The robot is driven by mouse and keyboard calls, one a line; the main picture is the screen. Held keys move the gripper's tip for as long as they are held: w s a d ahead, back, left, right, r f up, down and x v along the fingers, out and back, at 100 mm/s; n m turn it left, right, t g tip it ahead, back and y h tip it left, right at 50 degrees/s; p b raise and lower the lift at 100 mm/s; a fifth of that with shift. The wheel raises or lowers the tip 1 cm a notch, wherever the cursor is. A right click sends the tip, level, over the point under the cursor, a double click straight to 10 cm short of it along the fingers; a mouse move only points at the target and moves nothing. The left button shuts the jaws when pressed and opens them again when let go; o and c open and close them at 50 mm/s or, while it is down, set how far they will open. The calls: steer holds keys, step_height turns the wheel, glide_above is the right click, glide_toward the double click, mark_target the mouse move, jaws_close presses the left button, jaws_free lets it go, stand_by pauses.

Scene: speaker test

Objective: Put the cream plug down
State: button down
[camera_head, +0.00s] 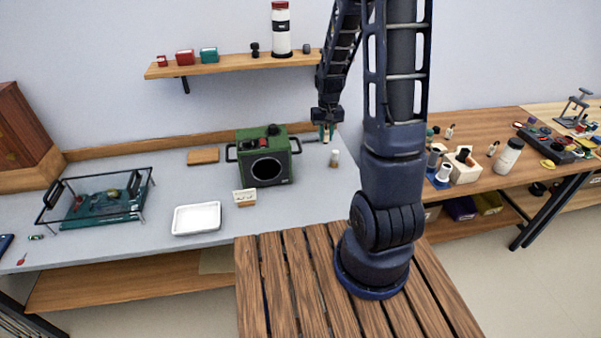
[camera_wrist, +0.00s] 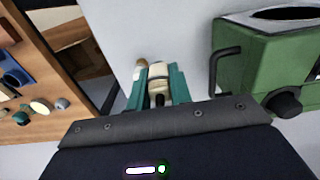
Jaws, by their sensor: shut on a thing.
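My gripper (camera_head: 327,131) is over the right end of the grey bench, to the right of the green speaker box (camera_head: 283,172). In the wrist view its teal fingers (camera_wrist: 158,84) are shut on the cream plug (camera_wrist: 157,70), which has a dark part toward the palm. The gap between the plug and the bench top is hard to judge. The green box also shows in the wrist view (camera_wrist: 250,65), to the right of the fingers and apart from them.
A small white jar with a tan top (camera_head: 334,160) stands close by my gripper. A white tray (camera_head: 196,219), a small card holder (camera_head: 244,197) and a teal rack (camera_head: 105,203) are on the bench (camera_head: 150,180). Bare bench lies between box and jar.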

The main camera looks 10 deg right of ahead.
step_height(320, 180, down, 18)
steer(key=shift+r, duration=0.2)
stand_by(0.6)
steer(key=shift+f, duration=0.1)
steer(key=c, duration=1.3)
jaws_free()
steer(key=shift+o, duration=0.2)
